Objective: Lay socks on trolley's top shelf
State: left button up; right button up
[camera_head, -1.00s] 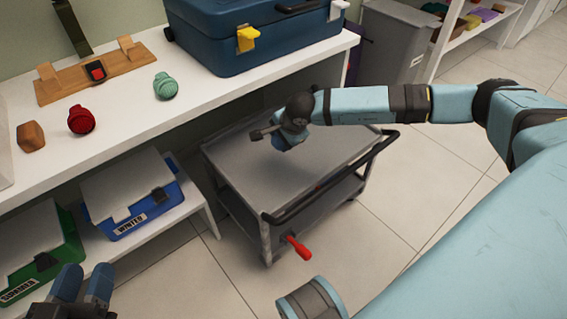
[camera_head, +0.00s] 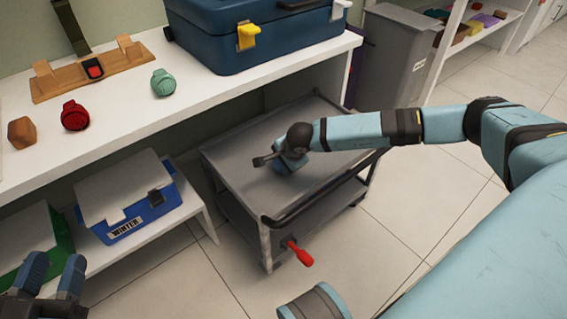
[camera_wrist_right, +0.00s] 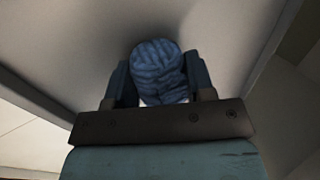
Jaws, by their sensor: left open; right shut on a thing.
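My right gripper (camera_wrist_right: 160,85) is shut on a blue ribbed bundle of socks (camera_wrist_right: 160,62), seen in the right wrist view. In the head view the right gripper (camera_head: 285,166) is over the grey trolley's top shelf (camera_head: 240,165), pointing down. I cannot tell whether the socks touch the shelf; the wrist hides them there. My left gripper (camera_head: 54,277) is open and empty at the lower left, in front of the low shelf.
A white shelf (camera_head: 200,110) holds a blue case (camera_head: 250,45), a wooden rack (camera_head: 90,75) and red (camera_head: 75,115) and mint (camera_head: 163,83) rounded items. Below stand a blue box (camera_head: 140,215) and a green box (camera_head: 58,235). The trolley has a dark handle and a red lever (camera_head: 300,254).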

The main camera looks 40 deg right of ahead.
jog(key=shift+f, duration=0.1)
jog(key=o, duration=0.6)
jog(key=shift+o, duration=0.2)
